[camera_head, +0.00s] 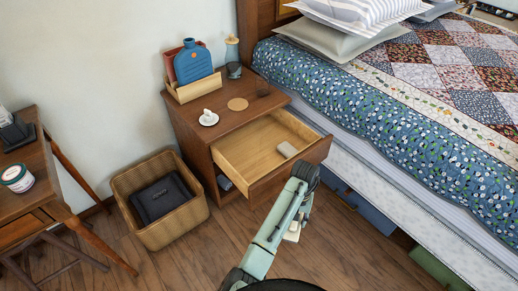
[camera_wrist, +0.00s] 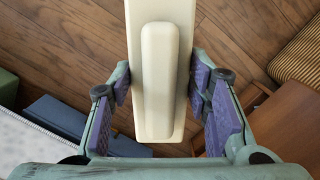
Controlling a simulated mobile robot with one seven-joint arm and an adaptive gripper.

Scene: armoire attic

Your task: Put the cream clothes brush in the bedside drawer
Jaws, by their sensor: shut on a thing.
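The cream clothes brush (camera_wrist: 160,70) lies between the two purple-padded fingers of my gripper (camera_wrist: 161,84) in the wrist view. My gripper is shut on it, with wooden floor behind it. In the head view a small cream part of the brush (camera_head: 292,235) shows beside my arm, in front of the nightstand; the gripper is mostly hidden there. The bedside drawer (camera_head: 237,158) is pulled open in the brown nightstand (camera_head: 190,117). A small pale grey block (camera_head: 287,150) lies inside it, near the front right. The rest of the drawer floor is bare.
The bed (camera_head: 400,150) closes off the right side. Blue and green boxes sit under the bed.

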